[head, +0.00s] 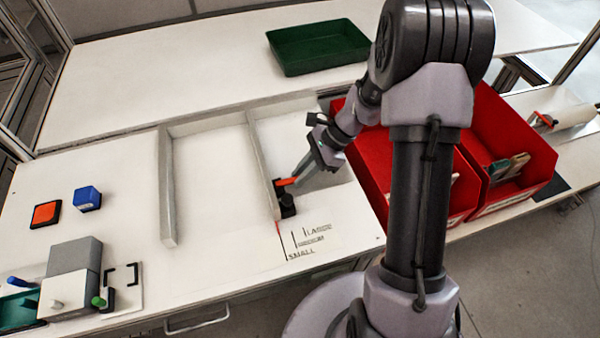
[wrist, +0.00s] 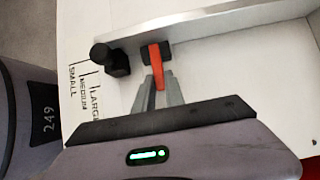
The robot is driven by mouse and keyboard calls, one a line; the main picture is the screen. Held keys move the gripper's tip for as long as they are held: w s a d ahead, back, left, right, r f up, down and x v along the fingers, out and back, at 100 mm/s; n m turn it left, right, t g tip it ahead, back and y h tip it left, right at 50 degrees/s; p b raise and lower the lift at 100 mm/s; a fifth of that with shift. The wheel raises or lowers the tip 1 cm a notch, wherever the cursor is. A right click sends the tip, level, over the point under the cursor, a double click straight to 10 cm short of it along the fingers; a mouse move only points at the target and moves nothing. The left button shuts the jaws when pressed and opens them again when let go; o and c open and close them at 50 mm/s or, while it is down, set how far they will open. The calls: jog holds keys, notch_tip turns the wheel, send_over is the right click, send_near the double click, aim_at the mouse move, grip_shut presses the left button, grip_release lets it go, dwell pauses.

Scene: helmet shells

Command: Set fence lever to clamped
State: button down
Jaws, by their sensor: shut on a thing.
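The fence lever (head: 287,182) is orange and sits on a black clamp block at the near end of a grey fence rail (head: 262,160). In the wrist view the orange lever (wrist: 155,65) runs from the black block down between my fingertips. My gripper (head: 308,172) is shut on the lever; in the wrist view its grey fingers (wrist: 157,88) stand on both sides of it. A black knob (wrist: 110,58) stands beside the lever on the fence. Size marks reading SMALL, MEDIUM and LARGE (head: 305,240) are printed on the table near the fence end.
A second grey rail (head: 167,190) lies to the left. Red bins (head: 525,140) stand right, behind my arm. A green tray (head: 318,47) is at the back. A blue block (head: 87,198), an orange-topped pad (head: 46,214) and a grey fixture (head: 70,270) are at left.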

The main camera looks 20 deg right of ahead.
jog(key=c, duration=1.4)
grip_release()
jog(key=p+v, duration=0.7)
jog(key=v, duration=1)
jog(key=shift+d, duration=0.2)
jog(key=shift+r, duration=0.1)
